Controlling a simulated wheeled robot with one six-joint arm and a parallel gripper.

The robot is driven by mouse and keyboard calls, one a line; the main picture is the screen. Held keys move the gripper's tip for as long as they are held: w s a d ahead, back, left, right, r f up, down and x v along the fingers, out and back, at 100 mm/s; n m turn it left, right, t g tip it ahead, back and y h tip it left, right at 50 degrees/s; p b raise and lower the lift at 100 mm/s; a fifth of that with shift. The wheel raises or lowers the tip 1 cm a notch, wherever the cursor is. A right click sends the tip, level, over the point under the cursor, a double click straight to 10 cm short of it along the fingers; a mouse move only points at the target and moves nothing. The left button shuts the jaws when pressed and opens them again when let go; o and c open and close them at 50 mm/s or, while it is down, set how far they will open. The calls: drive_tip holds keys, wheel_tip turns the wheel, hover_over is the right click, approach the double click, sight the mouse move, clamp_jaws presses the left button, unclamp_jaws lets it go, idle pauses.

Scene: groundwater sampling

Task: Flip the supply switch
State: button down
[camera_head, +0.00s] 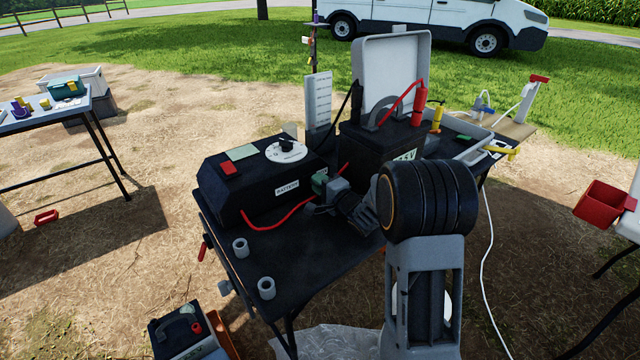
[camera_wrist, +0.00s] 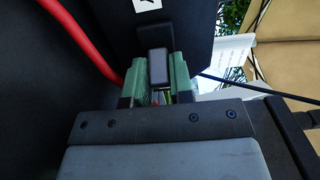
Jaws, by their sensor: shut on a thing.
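A black control box (camera_head: 250,185) stands on the dark table, with a white dial and a red square button on top and a "BATTERY" label on its front. My gripper (camera_head: 325,180) is at the right end of the box's front, beside that label. In the wrist view, the green-padded fingers of my gripper (camera_wrist: 160,78) are shut on a small dark grey block (camera_wrist: 158,66), which looks like the lever of the supply switch. The block meets a black part above it. In the head view my wrist and fingers hide the switch.
A red cable (camera_head: 285,217) runs along the box front and passes left of my fingers in the wrist view (camera_wrist: 85,40). Grey cups (camera_head: 266,288) stand at the table's front left.

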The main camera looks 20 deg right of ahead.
drive_tip(key=shift+s+a+h, duration=0.1)
drive_tip(key=shift+h, duration=0.2)
drive_tip(key=m+h+b, duration=0.1)
drive_tip(key=h, duration=0.1)
drive_tip(key=m+t+h+b, duration=0.1)
drive_tip(key=m+h+b, duration=0.1)
drive_tip(key=a+m+h+b, duration=0.1)
drive_tip(key=h, duration=0.1)
drive_tip(key=shift+s+a+f+t+b, duration=0.1)
drive_tip(key=shift+s+f+t+b, duration=0.15)
drive_tip(key=shift+s+t+b, duration=0.1)
drive_tip(key=m+h+b, duration=0.1)
drive_tip(key=m+h, duration=0.1)
drive_tip(key=h, duration=0.1)
drive_tip(key=shift+a+r+b, duration=0.1)
drive_tip(key=shift+a+b, duration=0.15)
drive_tip(key=shift+b, duration=0.15)
drive_tip(key=shift+s+a+r+m+g+h+b, duration=0.1)
drive_tip(key=shift+m+g+h+b, duration=0.15)
drive_tip(key=shift+m+h, duration=0.4)
drive_tip(key=shift+a+r+m+g+h+b, duration=0.1)
drive_tip(key=shift+m+g+h, duration=0.1)
drive_tip(key=shift+m+h, duration=0.45)
drive_tip(key=shift+h, duration=0.4)
drive_tip(key=c, duration=1)
unclamp_jaws()
